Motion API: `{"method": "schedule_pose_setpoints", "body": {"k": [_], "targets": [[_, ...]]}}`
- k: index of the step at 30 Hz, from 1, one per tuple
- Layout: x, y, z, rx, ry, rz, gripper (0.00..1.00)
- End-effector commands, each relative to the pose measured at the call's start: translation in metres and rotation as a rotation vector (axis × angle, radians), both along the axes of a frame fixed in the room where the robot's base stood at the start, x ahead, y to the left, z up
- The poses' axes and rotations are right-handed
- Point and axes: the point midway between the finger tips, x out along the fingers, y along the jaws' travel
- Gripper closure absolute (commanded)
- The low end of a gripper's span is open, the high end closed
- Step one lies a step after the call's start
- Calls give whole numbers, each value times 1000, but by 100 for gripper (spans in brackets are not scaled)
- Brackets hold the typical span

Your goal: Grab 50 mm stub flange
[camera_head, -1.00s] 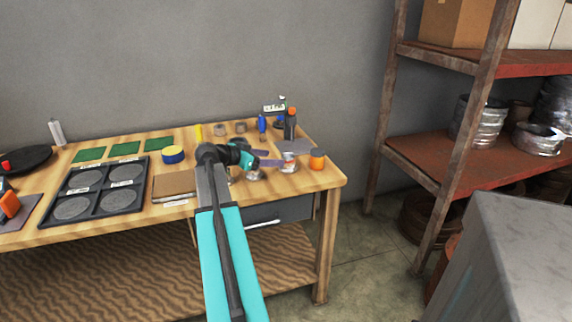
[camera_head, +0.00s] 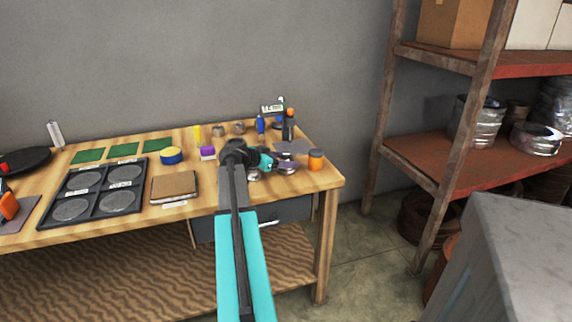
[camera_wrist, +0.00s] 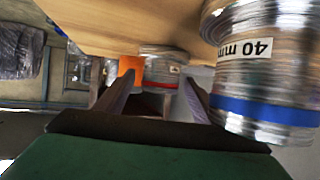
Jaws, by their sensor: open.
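My gripper (camera_head: 287,157) is open over the right part of the workbench. In the wrist view its fingers (camera_wrist: 155,84) stand apart, with a small metal flange (camera_wrist: 160,52) beyond them, roughly between their tips. It has a red band and a small label that I cannot read, so I cannot confirm that it is the 50 mm stub flange. A larger ribbed metal flange (camera_wrist: 262,60) with a blue band and a "40 mm" label is close on the right. In the head view, metal pieces (camera_head: 254,176) show below my gripper, partly hidden by it.
Blue and dark bottles (camera_head: 288,126) stand behind. A brown notebook (camera_head: 174,186) and a black tray (camera_head: 92,212) lie left. The bench's right edge is near.

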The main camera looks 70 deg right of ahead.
Motion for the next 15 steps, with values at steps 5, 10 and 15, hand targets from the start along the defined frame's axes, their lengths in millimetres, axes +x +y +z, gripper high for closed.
{"method": "schedule_pose_setpoints", "body": {"k": [5, 10, 15], "targets": [[0, 0, 0, 0, 0, 0, 37], [-2, -3, -1, 0, 0, -1, 37], [-8, -17, -7, 0, 0, -1, 37]]}}
